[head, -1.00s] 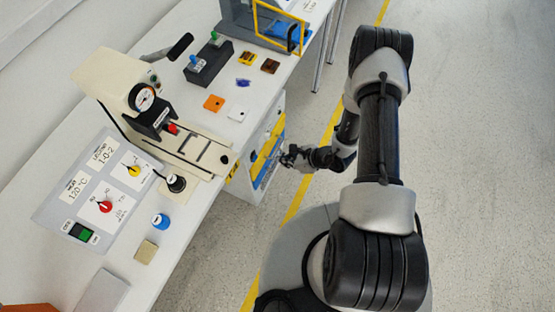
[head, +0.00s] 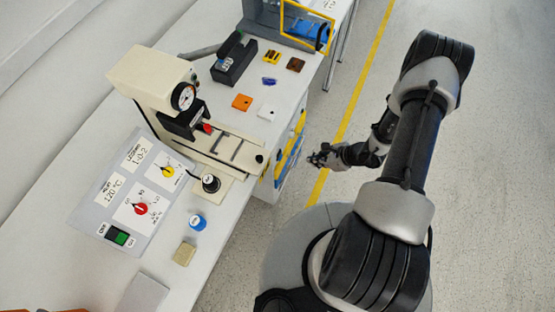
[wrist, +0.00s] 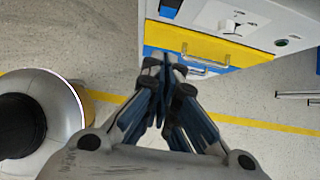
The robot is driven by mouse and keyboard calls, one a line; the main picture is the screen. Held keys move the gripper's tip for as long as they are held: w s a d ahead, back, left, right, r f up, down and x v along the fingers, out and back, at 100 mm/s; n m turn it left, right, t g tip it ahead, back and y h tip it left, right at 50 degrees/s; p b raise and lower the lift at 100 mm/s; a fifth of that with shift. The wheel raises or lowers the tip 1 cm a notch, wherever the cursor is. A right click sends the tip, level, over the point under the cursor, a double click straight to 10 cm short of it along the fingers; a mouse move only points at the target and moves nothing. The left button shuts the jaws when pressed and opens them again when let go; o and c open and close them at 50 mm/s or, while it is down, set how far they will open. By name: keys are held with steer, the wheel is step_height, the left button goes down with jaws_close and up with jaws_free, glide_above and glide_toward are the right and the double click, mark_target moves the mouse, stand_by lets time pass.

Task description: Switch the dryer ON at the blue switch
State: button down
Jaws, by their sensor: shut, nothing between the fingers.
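In the head view, a small blue round piece with a pale top (head: 197,222) sits on the bench, right of the control panel. It is the clearest blue knob-like thing; no label naming a dryer is readable. The panel (head: 109,194) carries a red knob (head: 141,208) and a yellow knob (head: 167,171). My gripper (head: 318,157) is off the bench's right side, over the floor, well apart from the blue piece. In the wrist view my gripper (wrist: 166,60) has its fingertips together with nothing between them. It points toward a cabinet; the blue piece is not seen there.
A cream press (head: 150,80) stands behind the panel. A black knob (head: 211,183) and a beige block (head: 184,252) flank the blue piece. A dark box (head: 234,62) and small tiles lie farther back. A yellow drawer (wrist: 205,47) faces my gripper. The floor at right is clear.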

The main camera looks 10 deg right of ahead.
mark_target(280, 156)
steer(key=shift+d, duration=0.15)
steer(key=shift+d, duration=0.2)
steer(key=shift+f, duration=0.15)
steer(key=w+a+r+b+x, duration=0.1)
steer(key=b+x, duration=0.3)
steer(key=x, duration=0.8)
steer(key=shift+w+a, duration=0.25)
steer(key=shift+a, duration=0.4)
steer(key=shift+r, duration=0.15)
